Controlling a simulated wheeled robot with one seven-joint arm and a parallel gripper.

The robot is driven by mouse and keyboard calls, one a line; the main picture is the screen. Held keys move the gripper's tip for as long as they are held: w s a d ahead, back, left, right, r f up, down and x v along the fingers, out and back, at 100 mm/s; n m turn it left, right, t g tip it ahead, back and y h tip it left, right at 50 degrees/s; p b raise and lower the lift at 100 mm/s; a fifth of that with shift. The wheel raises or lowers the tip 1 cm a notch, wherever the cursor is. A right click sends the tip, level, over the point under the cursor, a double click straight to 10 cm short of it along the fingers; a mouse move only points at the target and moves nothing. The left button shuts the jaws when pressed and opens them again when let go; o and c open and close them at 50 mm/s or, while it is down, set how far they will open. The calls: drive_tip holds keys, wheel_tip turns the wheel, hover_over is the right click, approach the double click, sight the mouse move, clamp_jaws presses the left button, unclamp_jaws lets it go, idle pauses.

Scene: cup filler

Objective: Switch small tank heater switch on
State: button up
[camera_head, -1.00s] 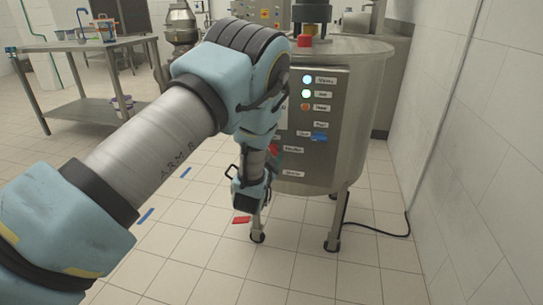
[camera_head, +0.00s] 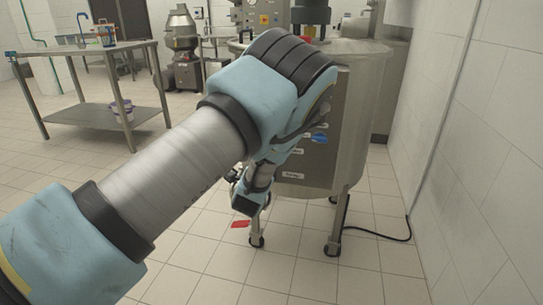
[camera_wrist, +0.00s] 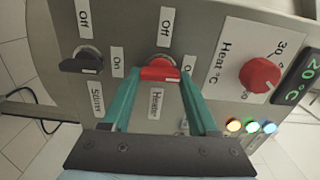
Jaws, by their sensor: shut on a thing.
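The small steel tank (camera_head: 360,110) stands on legs with casters, right of centre in the head view. Its control panel (camera_head: 328,108) is partly covered by my arm there. In the wrist view, my gripper (camera_wrist: 160,74) has its two teal fingers on either side of the red heater switch (camera_wrist: 160,73) and is shut on it. The "Heater" label (camera_wrist: 157,104) is below the switch and an "Off" label (camera_wrist: 166,26) above it. The label to its right is partly hidden by a finger. In the head view, my fingertips and the switch are hidden.
A black switch (camera_wrist: 82,60) is left of the red one. A red heat dial (camera_wrist: 259,75) and a green 20 °C display (camera_wrist: 300,80) are to the right, above lit lamps (camera_wrist: 251,127). A steel table (camera_head: 90,48) stands far left; a white wall is right.

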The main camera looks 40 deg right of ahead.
idle(0.4)
drive_tip(key=o, duration=1.4)
drive_tip(key=v, duration=1)
drive_tip(key=shift+s+a, duration=0.2)
drive_tip(key=shift+a, duration=0.15)
drive_tip(key=shift+f, duration=0.1)
